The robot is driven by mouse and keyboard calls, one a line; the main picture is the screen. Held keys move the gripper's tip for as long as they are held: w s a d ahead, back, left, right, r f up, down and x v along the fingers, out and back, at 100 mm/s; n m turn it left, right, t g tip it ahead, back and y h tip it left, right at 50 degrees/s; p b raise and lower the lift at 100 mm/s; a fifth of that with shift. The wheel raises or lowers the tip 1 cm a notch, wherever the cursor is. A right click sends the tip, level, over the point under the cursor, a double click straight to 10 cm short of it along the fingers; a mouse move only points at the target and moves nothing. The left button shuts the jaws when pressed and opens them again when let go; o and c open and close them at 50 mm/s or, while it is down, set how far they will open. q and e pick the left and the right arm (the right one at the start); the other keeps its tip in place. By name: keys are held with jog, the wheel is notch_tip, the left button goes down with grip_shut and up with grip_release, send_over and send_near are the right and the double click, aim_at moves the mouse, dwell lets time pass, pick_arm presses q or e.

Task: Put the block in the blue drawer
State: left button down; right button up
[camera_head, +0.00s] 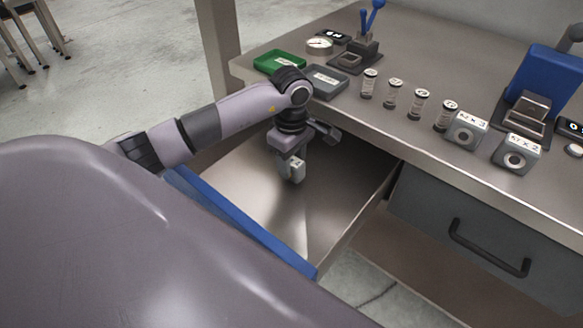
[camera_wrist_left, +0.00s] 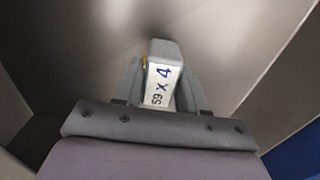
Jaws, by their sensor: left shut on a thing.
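The blue drawer (camera_head: 240,217) is pulled open, with its blue front towards me and its metal inside bare. My left gripper (camera_head: 291,170) is over the drawer's inside, pointing down, and is shut on the block. The grey block (camera_head: 297,169) shows a white label. My right gripper is not in view.
The metal table (camera_head: 380,122) stands above the drawer. A green tray (camera_head: 279,62), a grey tray (camera_head: 325,80), several small jars (camera_head: 393,93) and two labelled blocks (camera_head: 466,130) stand on it. A shut grey drawer (camera_head: 480,235) with a black handle is at the right.

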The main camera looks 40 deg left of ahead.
aim_at(292, 160)
pick_arm(q)
notch_tip(292, 160, down, 2)
jog(key=shift+f, duration=0.1)
jog(key=shift+f, duration=0.2)
jog(key=c, duration=0.6)
grip_release()
jog(key=shift+c, duration=0.2)
jog(key=shift+r, duration=0.1)
jog(key=shift+r, duration=0.4)
notch_tip(292, 160, up, 12)
jog(key=shift+f+p, duration=0.25)
jog(key=shift+p, duration=0.05)
